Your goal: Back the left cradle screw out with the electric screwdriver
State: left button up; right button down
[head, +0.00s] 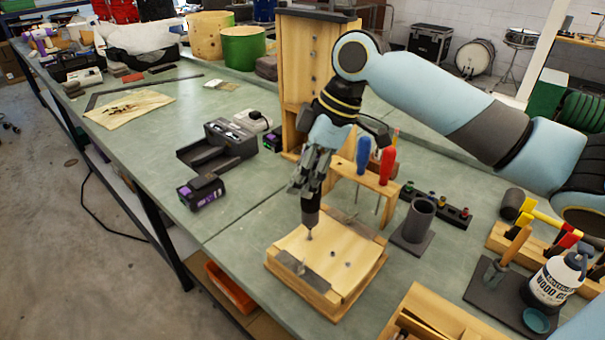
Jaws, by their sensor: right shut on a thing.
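My right gripper (312,178) comes down from the upper right and is shut on the dark electric screwdriver (311,213). The screwdriver points down, and its bit reaches the upper left part of the pale curved wooden piece in the cradle (340,303). The cradle is a low wooden block with grey plates at its near left and far right ends. A small dark spot shows under the bit; I cannot tell whether the bit sits in the left cradle screw. More small dark spots lie to the right on the wood. My left gripper is out of view.
Behind the cradle stands a wooden rack (372,178) with blue and red screwdrivers. A dark cup (417,219) stands to the right, with a glue bottle (553,279) farther right. A black charger (220,147) and battery (202,192) lie left. The bench left of the cradle is clear.

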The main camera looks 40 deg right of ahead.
jog(key=shift+s+f+p, duration=0.1)
jog(key=shift+f+p, duration=0.15)
jog(key=shift+p, duration=0.2)
dwell(1.1)
jog(key=shift+s+a+p, duration=0.1)
jog(key=shift+s+p, duration=0.1)
jog(key=shift+p, duration=0.55)
dwell(1.3)
jog(key=shift+r, duration=0.1)
jog(key=r+p, duration=0.3)
jog(key=shift+w+p, duration=0.2)
jog(key=shift+p, duration=0.1)
dwell(0.4)
